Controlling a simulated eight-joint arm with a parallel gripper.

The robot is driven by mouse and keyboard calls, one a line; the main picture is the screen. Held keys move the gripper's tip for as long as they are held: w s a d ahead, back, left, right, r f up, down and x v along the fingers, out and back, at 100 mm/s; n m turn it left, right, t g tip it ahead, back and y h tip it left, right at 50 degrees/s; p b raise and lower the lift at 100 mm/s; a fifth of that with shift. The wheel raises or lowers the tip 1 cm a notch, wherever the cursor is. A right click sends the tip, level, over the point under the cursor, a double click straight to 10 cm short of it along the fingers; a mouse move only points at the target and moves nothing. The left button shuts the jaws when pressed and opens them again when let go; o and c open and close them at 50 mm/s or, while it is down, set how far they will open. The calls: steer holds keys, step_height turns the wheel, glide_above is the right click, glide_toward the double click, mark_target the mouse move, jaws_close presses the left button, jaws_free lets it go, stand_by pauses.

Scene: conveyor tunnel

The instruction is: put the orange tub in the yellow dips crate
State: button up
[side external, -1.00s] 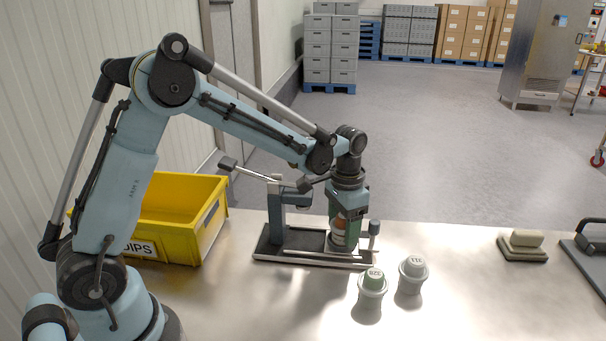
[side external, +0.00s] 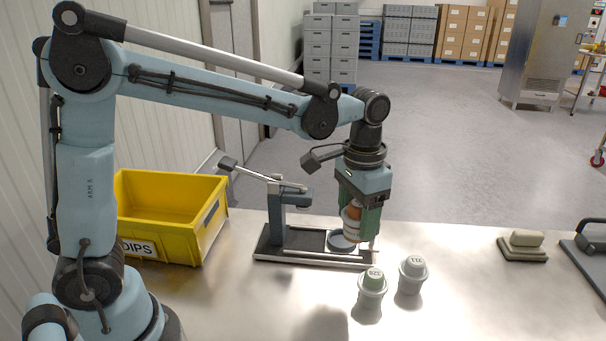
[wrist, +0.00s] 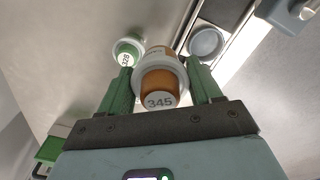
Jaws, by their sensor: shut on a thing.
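The orange tub (side external: 353,212) has a pale collar and orange parts, and is held tilted above the round plate (side external: 342,243) of the grey press stand. My gripper (side external: 357,218) is shut on it. In the wrist view the orange tub (wrist: 160,88) sits between my green fingers (wrist: 160,92), its numbered orange end, 345, facing the camera. The yellow dips crate (side external: 190,243), marked DIPS, stands at the left of the table. Its visible inside looks empty; my arm hides part of its left side.
The press stand (side external: 277,222), with a raised lever, stands between my gripper and the crate. A pad on a block (side external: 524,243) lies right.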

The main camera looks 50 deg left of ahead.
steer(key=shift+s+d+r, duration=0.35)
steer(key=shift+d+r, duration=0.15)
steer(key=shift+d, duration=0.05)
steer(key=shift+s+d+r, duration=0.35)
steer(key=shift+d+r, duration=0.1)
steer(key=shift+d, duration=0.1)
step_height(320, 180, up, 11)
steer(key=s+a+n, duration=0.3)
steer(key=a+n, duration=0.1)
steer(key=a, duration=0.8)
steer(key=s+a+n, duration=0.3)
steer(key=a, duration=0.8)
steer(key=s+a+n, duration=0.7)
steer(key=s+a, duration=0.4)
steer(key=s, duration=0.4)
steer(key=shift+w+a+f, duration=0.1)
steer(key=shift+w+f, duration=0.1)
steer(key=shift+f, duration=5.75)
steer(key=shift+w+a+f, duration=0.1)
steer(key=shift+w+f, duration=0.05)
steer(key=shift+f, duration=5.75)
steer(key=shift+f, duration=0.1)
